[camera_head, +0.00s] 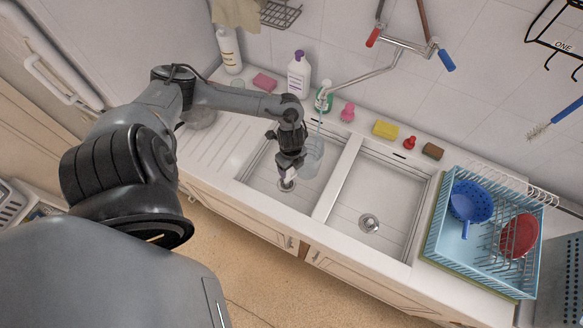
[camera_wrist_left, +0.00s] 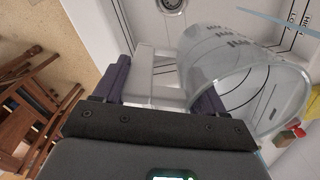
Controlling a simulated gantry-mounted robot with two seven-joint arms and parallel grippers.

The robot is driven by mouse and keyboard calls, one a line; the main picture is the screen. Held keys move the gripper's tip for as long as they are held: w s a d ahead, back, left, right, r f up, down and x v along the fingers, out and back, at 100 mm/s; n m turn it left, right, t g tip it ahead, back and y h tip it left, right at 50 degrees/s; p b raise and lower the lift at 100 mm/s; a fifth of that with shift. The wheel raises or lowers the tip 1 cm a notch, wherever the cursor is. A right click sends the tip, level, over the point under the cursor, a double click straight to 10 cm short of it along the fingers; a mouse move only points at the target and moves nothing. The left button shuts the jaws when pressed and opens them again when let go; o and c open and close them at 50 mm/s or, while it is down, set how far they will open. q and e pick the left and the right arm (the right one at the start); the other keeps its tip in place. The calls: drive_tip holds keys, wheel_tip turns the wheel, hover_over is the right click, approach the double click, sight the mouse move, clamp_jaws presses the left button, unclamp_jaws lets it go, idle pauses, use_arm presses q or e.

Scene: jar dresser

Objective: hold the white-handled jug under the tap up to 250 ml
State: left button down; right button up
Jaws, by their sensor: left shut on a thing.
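The clear jug (camera_head: 311,163) is over the left sink basin in the head view. My left gripper (camera_head: 288,168) is shut on its white handle, which shows between the dark fingers in the left wrist view (camera_wrist_left: 150,77). The jug's clear body (camera_wrist_left: 252,85) with dark markings is right of the fingers there. The wall tap (camera_head: 362,77) has a red handle at left and a blue handle at right. A thin pale-blue stream (camera_head: 319,124) runs from its spout down to the jug. The water level in the jug cannot be read. My right gripper is not in view.
The right basin (camera_head: 373,200) is empty. A blue dish rack (camera_head: 459,254) holds a colander and a red bowl at right.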

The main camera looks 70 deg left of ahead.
use_arm(q)
drive_tip(key=w+a+b, duration=0.8)
drive_tip(key=w+a, duration=0.1)
drive_tip(key=a, duration=0.2)
drive_tip(key=shift+w, duration=0.2)
idle(0.6)
